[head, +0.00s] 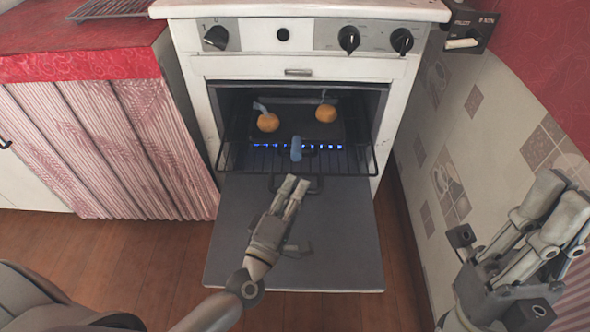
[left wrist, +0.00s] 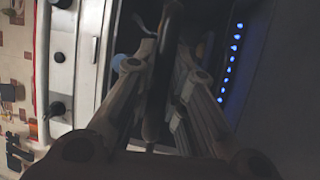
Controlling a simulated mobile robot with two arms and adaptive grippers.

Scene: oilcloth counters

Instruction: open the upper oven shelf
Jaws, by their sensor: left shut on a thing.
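The oven (head: 200,110) stands at the back with its door (head: 335,240) folded down flat. Its upper shelf, a dark wire rack (head: 350,160), extends a little out of the cavity, with a dark handle (head: 318,186) at its front. My left gripper (head: 292,185) is at this handle, above the door. In the left wrist view, the fingers are closed around a dark bar, the handle (left wrist: 162,70). My right gripper (head: 560,198) is at the right edge, away from the oven, with its fingers apart and empty.
Two orange round things (head: 268,122) with blue-grey tops are inside the oven, above a row of blue lights. A small blue-grey piece (head: 296,148) shows near the rack. A red-covered counter (head: 80,65) is left; a tiled wall (head: 460,150) is right.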

